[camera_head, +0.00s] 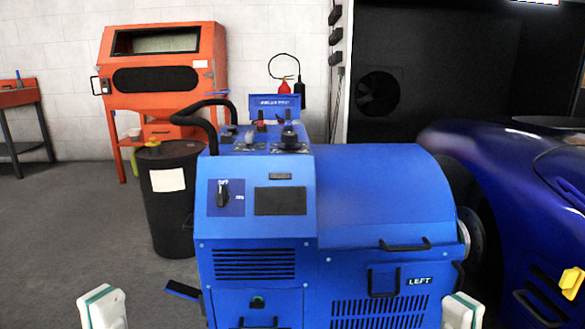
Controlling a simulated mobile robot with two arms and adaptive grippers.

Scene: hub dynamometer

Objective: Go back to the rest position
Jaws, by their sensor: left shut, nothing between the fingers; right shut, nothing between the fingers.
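Neither of my grippers shows clear fingers in the head view. Only two white arm parts of mine with teal bands stand at the bottom edge, one at the left and one at the right. They are apart, on either side of the lower front of the blue dynamometer cabinet (385,195). The cabinet has a control panel with a rotary knob (223,193) and a dark screen (280,201). The fingers are out of the picture or hidden, and I see nothing held.
A black bin (172,215) stands left of the cabinet. An orange blast cabinet (163,75) and an orange bench (18,97) are at the back left. A blue car (510,190) stands close at the right. Grey floor (75,215) is clear at the left.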

